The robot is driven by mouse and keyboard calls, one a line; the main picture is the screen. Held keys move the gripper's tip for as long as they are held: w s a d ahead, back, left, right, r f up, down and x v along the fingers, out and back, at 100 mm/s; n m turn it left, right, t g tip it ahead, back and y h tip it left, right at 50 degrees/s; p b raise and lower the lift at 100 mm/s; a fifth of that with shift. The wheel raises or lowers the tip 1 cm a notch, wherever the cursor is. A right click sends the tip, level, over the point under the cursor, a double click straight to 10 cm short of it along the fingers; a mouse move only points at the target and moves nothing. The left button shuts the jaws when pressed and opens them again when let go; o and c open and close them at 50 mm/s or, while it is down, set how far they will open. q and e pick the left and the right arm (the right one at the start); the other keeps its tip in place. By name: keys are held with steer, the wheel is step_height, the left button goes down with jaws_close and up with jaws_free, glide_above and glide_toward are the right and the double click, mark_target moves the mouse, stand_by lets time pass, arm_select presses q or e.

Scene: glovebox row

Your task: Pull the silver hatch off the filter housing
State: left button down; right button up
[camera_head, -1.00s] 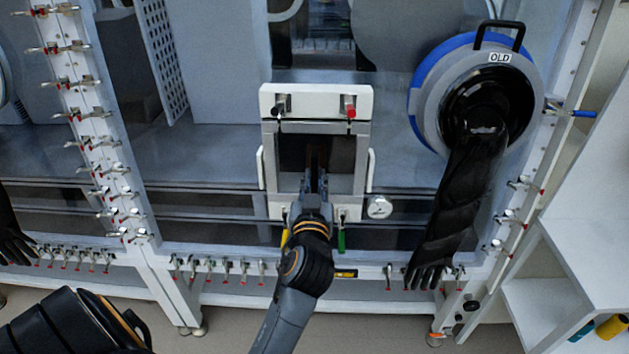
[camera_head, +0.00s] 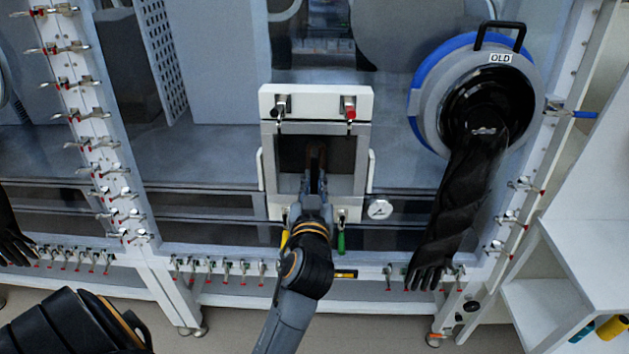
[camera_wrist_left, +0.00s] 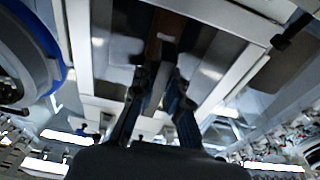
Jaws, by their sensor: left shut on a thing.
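The silver hatch (camera_head: 342,183) is a squarish metal panel with a darker middle, in the white filter housing (camera_head: 316,101) at the centre of the head view. My left gripper (camera_head: 316,160) reaches up to its middle from below and is shut on its handle. In the left wrist view, a narrow brownish handle (camera_wrist_left: 160,36) runs up from between the fingertips (camera_wrist_left: 158,72), against the shiny plate. The fingers hide part of the handle and of the hatch's lower middle. My right gripper is not in view.
A round port marked OLD, with a blue ring (camera_head: 428,88) and hanging black glove (camera_head: 456,205), is to the right. Two clamps with black (camera_head: 280,105) and red (camera_head: 350,107) tips top the housing. A gauge (camera_head: 380,209) and green handle (camera_head: 341,241) sit below right.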

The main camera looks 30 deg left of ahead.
arm_select(q)
steer(key=shift+v, duration=0.85)
steer(key=shift+s+d+r, duration=0.1)
steer(key=shift+s+r, duration=0.05)
steer(key=shift+r, duration=0.1)
steer(key=shift+s+d, duration=0.15)
steer(key=shift+s, duration=0.05)
steer(key=shift+s+d, duration=0.15)
steer(key=shift+s, duration=0.05)
steer(key=shift+d+f, duration=0.1)
